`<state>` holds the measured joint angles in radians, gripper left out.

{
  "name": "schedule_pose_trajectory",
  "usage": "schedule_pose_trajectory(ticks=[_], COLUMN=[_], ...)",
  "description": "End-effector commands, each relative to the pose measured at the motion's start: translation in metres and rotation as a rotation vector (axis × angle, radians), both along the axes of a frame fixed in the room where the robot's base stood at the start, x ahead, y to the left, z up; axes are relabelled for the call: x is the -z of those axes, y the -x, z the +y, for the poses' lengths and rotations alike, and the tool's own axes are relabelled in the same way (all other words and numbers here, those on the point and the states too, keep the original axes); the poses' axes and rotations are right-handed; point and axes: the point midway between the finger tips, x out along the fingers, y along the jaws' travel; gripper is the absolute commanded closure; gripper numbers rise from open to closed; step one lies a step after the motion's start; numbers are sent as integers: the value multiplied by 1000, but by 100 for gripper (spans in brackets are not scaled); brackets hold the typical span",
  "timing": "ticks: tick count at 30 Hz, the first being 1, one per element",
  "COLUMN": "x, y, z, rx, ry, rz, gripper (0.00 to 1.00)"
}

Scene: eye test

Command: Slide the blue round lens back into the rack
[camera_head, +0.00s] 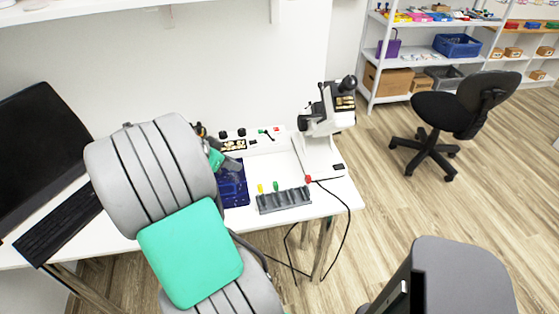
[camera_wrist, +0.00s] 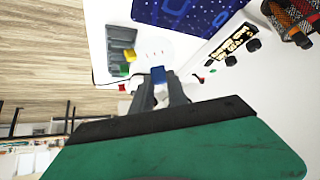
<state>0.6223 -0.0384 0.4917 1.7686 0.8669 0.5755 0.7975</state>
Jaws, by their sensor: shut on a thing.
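My gripper (camera_wrist: 160,84) is shut on the blue lens (camera_wrist: 158,74), which shows between its fingertips in the wrist view. In the head view my arm hides most of the gripper, and I cannot make out the blue lens there. The grey slotted rack (camera_head: 284,203) lies near the table's front edge; it also shows in the wrist view (camera_wrist: 121,37), up and left of the held lens and apart from it. A yellow lens (camera_head: 261,188) and a green lens (camera_head: 276,186) stand at the rack. A red one (camera_head: 308,179) is by its right end.
A white microscope (camera_head: 318,150) stands behind the rack to the right. A dark blue mat (camera_head: 236,190) lies left of the rack. A black cable (camera_head: 338,199) hangs over the front edge. A keyboard (camera_head: 60,225) and monitor (camera_head: 38,150) are at the left.

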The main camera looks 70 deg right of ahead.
Motion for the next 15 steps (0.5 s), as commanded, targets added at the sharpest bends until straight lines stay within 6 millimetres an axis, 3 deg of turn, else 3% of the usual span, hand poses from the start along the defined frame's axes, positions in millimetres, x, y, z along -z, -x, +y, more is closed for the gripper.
schedule_pose_trajectory(ticks=[1,3,7,11,15], x=[3,1,-5,-10,-10], y=[28,67,124,154,160], z=[-16,-32,-48,-53,-54], rx=[102,237,418,505,524], ry=[30,76,132,156,162], rz=[24,55,108,139,146], gripper=[100,100,100,100,100])
